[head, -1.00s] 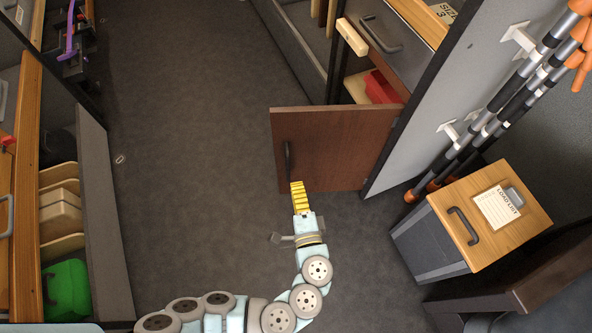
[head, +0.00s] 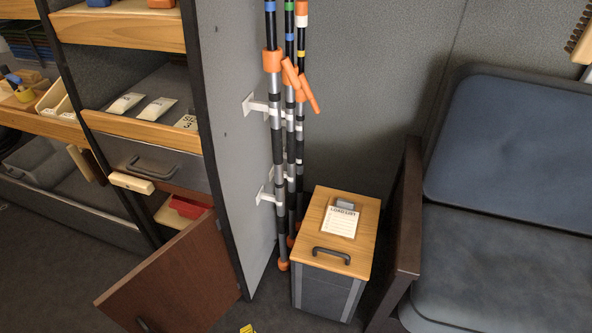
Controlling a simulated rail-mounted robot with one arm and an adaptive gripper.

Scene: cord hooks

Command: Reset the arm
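Only the yellow tip of my gripper (head: 246,329) shows, at the bottom edge of the head view. The rest of my arm is out of the picture. The tip is too cut off to tell whether it is open or shut. It is just right of the lower corner of an open brown cabinet door (head: 175,280), and I cannot tell whether they touch.
A grey drawer (head: 185,168) and red box (head: 190,206) are in the cabinet left of a grey panel (head: 240,130). Poles (head: 281,225) hang on white hooks. A wooden-lidded bin (head: 318,222) stands beside a dark padded seat (head: 505,280). Little floor is visible.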

